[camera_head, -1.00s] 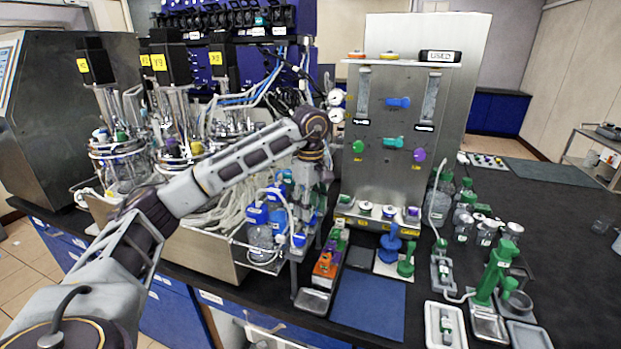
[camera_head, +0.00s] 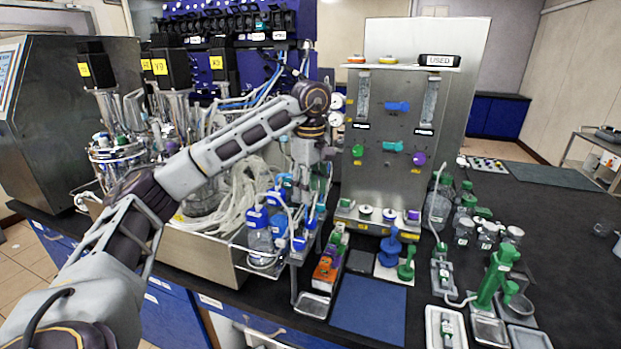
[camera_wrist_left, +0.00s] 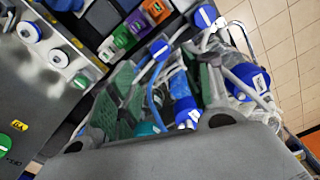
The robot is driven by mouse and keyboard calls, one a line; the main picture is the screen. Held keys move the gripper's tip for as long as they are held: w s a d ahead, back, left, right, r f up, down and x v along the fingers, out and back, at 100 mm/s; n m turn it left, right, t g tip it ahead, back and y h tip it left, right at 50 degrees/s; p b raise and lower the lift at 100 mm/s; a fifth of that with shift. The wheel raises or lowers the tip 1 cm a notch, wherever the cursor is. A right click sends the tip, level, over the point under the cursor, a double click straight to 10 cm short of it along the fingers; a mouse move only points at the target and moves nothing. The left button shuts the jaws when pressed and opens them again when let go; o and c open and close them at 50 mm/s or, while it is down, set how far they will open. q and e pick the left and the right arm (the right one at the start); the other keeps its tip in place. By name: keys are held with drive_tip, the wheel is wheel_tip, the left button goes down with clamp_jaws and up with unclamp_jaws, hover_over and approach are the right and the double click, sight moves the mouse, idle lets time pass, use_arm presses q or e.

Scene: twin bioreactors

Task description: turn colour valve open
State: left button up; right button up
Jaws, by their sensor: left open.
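The upright metal panel (camera_head: 376,185) stands right of my left arm in the head view. It carries a blue valve handle (camera_head: 397,106), a teal one (camera_head: 393,146), a green round knob (camera_head: 358,150) and a purple round knob (camera_head: 419,158). My left gripper (camera_head: 318,185) hangs pointing down, left of the panel and apart from the knobs, above the blue-capped bottles (camera_head: 258,228). In the left wrist view its green-padded fingers (camera_wrist_left: 165,95) are spread, with tubing and blue caps seen beyond them. A green disc (camera_wrist_left: 5,141) shows at that view's left edge. My right gripper is not in view.
Bioreactor vessels (camera_head: 118,160) and looped tubing (camera_head: 245,185) crowd the left. An orange box (camera_head: 326,268), a blue mat (camera_head: 369,305) and a green stand (camera_head: 495,277) lie in front. Bottles (camera_head: 487,232) stand right of the panel. Space directly before the panel's upper face is clear.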

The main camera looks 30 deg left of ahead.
use_arm(q)
drive_tip(key=shift+r, duration=1.4)
drive_tip(key=shift+r, duration=0.1)
